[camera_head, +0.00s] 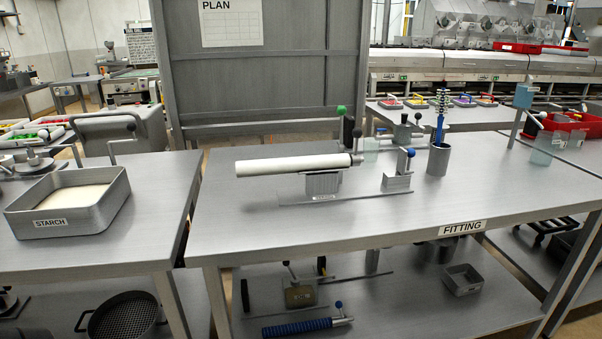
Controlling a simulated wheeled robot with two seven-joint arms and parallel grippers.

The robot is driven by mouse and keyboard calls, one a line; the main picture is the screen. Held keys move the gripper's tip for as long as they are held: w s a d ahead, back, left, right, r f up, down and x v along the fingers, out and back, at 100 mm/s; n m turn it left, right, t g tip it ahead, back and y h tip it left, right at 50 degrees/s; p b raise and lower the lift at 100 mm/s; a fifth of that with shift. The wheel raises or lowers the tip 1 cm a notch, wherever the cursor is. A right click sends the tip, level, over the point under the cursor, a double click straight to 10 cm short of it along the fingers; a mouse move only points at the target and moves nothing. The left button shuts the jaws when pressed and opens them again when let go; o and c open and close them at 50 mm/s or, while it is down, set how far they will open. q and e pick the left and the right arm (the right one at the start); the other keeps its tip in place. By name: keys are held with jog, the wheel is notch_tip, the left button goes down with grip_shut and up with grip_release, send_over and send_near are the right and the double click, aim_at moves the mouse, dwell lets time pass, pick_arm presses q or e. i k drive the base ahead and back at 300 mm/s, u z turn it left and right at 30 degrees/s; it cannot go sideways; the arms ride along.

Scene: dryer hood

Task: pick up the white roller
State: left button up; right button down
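The white roller (293,165) is a long white cylinder lying level above the fitting table (330,223) in the head view. It rests over a small grey ribbed block (322,184), with its plain end to the left. Its right end meets a dark metal fixture (356,158) with a black upright handle and a green knob. Whether the roller is fixed to that fixture cannot be told. Neither of my grippers shows in this view.
A clamp with a blue knob (398,171) and a grey cup with a blue-handled brush (438,157) stand right of the roller. A starch tray (70,203) sits on the left table. A blue ribbed roller (297,327) lies on the lower shelf. The table's front is clear.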

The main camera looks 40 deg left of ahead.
aim_at(251, 168)
jog(key=z, duration=0.1)
jog(key=k, duration=0.4)
jog(key=u, duration=0.85)
